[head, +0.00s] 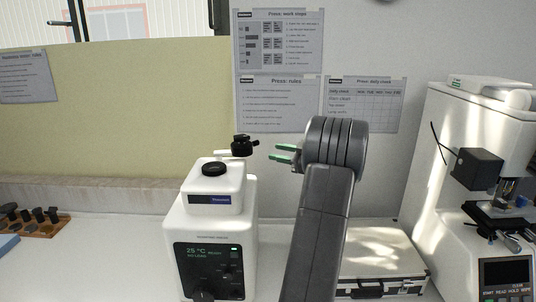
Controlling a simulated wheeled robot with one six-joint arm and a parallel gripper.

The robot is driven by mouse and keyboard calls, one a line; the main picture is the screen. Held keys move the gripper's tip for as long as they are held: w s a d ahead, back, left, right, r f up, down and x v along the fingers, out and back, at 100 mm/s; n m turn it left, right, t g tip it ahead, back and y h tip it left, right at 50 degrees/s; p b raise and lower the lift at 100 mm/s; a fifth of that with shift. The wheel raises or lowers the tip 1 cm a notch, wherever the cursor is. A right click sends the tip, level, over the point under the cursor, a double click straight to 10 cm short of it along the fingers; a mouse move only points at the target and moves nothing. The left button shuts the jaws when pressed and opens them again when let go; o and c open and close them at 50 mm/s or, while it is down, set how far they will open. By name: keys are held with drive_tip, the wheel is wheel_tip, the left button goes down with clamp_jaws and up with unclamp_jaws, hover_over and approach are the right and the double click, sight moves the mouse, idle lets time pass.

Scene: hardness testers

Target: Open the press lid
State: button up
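The press (180,235) is a white machine on the bench, left of my arm, with a lit display on its dark front panel. A round black piece (214,169) sits on its top. Behind and to the right of that, a black knob-like part (243,146) joins a short white arm above the press. I cannot tell for sure which of these belongs to the lid. My gripper (279,153) has green fingertips that point left towards the black knob-like part. The fingers are apart, empty, and a short gap away from it.
A silver case (385,262) lies on the bench right of my arm. A white tester (440,170) stands at the far right. A wooden rack (38,228) with dark pieces is at the far left. Paper sheets (278,103) hang on the wall behind.

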drive_tip(key=b+v, duration=0.1)
drive_tip(key=v, duration=0.7)
drive_tip(key=shift+s, duration=0.1)
